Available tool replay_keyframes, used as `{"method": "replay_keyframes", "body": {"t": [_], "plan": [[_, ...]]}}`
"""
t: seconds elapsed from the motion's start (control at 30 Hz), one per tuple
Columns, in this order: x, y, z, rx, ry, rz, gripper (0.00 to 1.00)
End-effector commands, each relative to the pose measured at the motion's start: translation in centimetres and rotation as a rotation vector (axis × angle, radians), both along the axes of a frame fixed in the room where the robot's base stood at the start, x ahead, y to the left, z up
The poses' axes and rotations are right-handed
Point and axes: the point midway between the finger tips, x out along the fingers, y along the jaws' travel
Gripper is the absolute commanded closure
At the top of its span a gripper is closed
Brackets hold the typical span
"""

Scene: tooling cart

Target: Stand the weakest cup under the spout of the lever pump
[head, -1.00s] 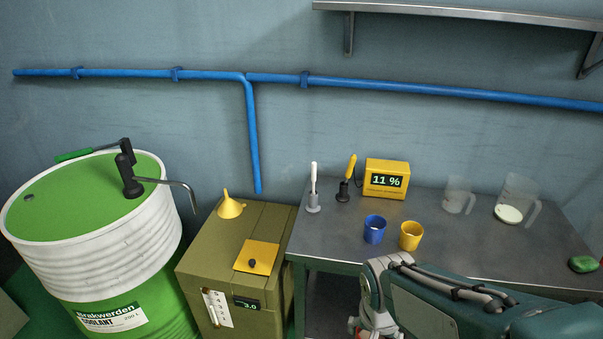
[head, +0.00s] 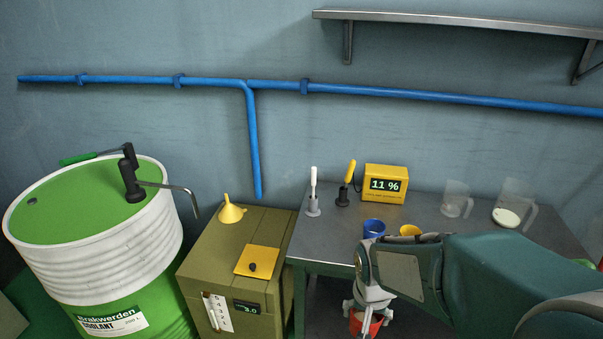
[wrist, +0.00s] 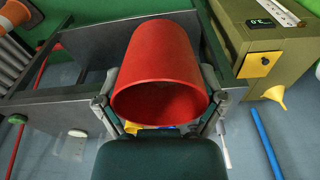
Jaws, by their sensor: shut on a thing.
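My gripper (wrist: 160,108) is shut on a red cup (wrist: 160,55), one finger on each side of it in the wrist view. In the head view the red cup (head: 366,324) hangs below my wrist, in front of the table edge, partly hidden by my arm. A blue cup (head: 374,226) and a yellow cup (head: 409,230) stand on the metal table, half covered by my arm. The lever pump (head: 130,177) sits on the green drum at left. Its spout (head: 186,196) bends down past the drum's right rim.
The white and green drum (head: 100,258) stands left of an olive box (head: 236,247) with a yellow funnel (head: 231,211).

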Motion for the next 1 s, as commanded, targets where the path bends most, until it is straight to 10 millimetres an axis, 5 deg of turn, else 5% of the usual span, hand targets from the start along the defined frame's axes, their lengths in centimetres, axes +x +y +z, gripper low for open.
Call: {"method": "replay_keyframes", "body": {"t": [0.6,0.8,1.0], "plan": [[12.9,-1.8,-9.4,0.001,0.004,0.216,0.60],[15.2,-2.4,-12.2,-0.003,-0.002,0.268,0.60],[15.8,-2.6,-13.0,-0.003,-0.005,0.282,0.60]]}}
